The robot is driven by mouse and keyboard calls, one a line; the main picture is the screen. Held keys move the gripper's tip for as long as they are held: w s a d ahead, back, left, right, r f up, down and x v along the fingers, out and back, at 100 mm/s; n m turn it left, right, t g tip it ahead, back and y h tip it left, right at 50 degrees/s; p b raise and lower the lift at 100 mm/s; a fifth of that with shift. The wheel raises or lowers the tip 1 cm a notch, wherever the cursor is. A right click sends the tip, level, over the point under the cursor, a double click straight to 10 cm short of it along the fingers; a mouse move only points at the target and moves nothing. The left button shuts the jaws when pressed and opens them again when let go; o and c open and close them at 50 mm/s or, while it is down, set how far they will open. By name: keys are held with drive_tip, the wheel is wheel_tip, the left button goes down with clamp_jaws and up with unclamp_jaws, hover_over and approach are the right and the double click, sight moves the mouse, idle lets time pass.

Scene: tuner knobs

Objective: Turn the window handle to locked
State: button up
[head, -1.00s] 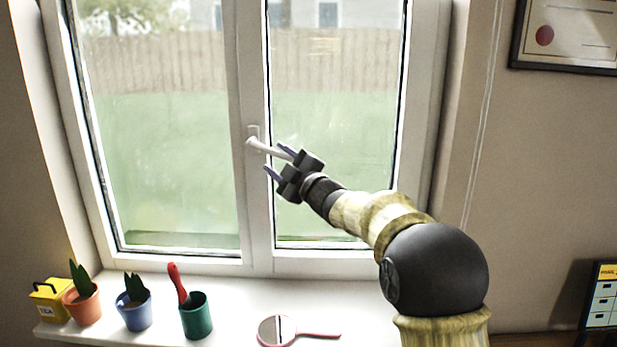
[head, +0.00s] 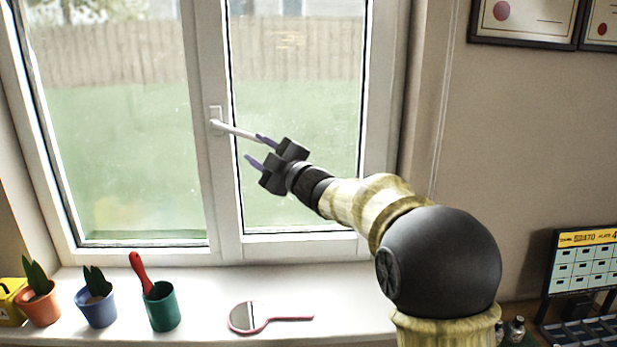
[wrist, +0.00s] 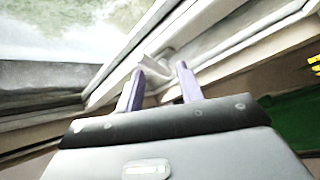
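The white window handle (head: 236,131) is on the middle frame of the window. Its lever points right and slightly down from its mount (head: 215,113). My gripper (head: 257,149) is at the lever's right end, with its two purple fingers apart. The upper finger overlaps the lever's tip in the head view, and the lower finger is below it. In the wrist view, a pale end of the handle (wrist: 156,68) shows between the fingers of my gripper (wrist: 162,72), closer to the left one. Whether a finger touches it I cannot tell.
On the sill (head: 205,290) stand an orange pot (head: 40,307), a blue pot (head: 96,310) and a green cup (head: 162,308) holding a red-handled tool. A hand mirror (head: 248,317) lies there too. The space around the handle is free apart from my arm.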

drive_tip(key=r+b+v, duration=0.2)
drive_tip(key=b+v, duration=0.3)
drive_tip(key=v, duration=0.9)
drive_tip(key=shift+d, duration=0.25)
idle(1.0)
idle(0.4)
drive_tip(key=b+v, duration=0.1)
drive_tip(key=v, duration=1.6)
drive_tip(key=shift+f, duration=0.2)
drive_tip(key=shift+s+d, duration=0.1)
drive_tip(key=shift+d, duration=0.05)
drive_tip(key=shift+c, duration=0.3)
